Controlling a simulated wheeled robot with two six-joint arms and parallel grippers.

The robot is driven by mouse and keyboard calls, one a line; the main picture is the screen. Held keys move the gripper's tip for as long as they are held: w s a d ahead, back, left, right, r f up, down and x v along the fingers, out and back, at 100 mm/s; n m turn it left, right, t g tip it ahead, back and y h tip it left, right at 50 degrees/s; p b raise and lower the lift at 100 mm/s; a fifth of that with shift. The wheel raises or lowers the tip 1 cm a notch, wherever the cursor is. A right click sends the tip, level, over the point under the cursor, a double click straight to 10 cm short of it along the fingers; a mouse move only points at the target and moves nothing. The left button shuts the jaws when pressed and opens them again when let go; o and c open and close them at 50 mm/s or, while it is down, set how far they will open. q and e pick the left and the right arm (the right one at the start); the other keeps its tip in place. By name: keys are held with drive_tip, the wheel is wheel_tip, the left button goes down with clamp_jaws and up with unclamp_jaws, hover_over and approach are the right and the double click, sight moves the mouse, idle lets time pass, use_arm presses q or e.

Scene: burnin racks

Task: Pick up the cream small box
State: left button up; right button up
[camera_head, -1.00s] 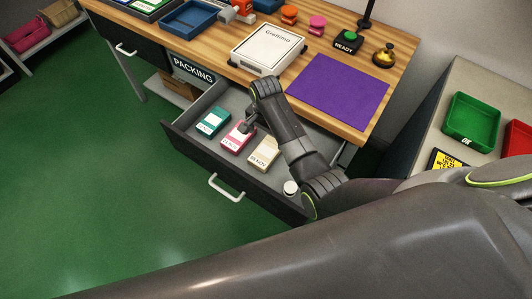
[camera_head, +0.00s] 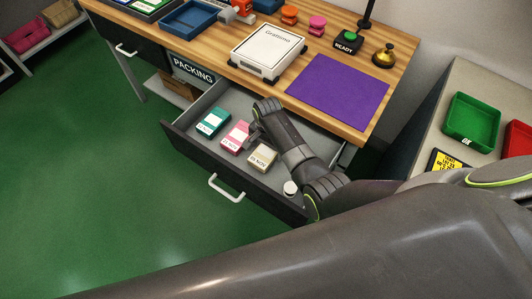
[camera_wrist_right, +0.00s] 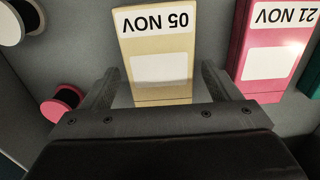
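The cream small box (camera_head: 262,157) lies in the open drawer, at the right end of a row of boxes. In the right wrist view the cream box (camera_wrist_right: 158,55) carries a "05 NOV" label and sits between and just beyond my right gripper's fingertips. My right gripper (camera_wrist_right: 158,85) is open, with a finger on each side of the box and a visible gap to each. In the head view the right gripper (camera_head: 254,136) is over the drawer near the pink and cream boxes, its fingers partly hidden. My left gripper is not in view.
A pink box (camera_head: 236,136) stands close beside the cream one; a teal box (camera_head: 212,122) is further left. A white spool (camera_head: 290,187) is at the drawer's right end. The wooden table (camera_head: 345,128) edge overhangs behind. In the wrist view a pink spool (camera_wrist_right: 62,104) lies left.

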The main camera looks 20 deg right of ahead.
sight(267, 150)
drive_tip(key=c, duration=0.9)
drive_tip(key=shift+r, duration=0.1)
wheel_tip(267, 150, up, 10)
drive_tip(key=shift+w+a+f+p, duration=0.1)
drive_tip(key=shift+p, duration=0.3)
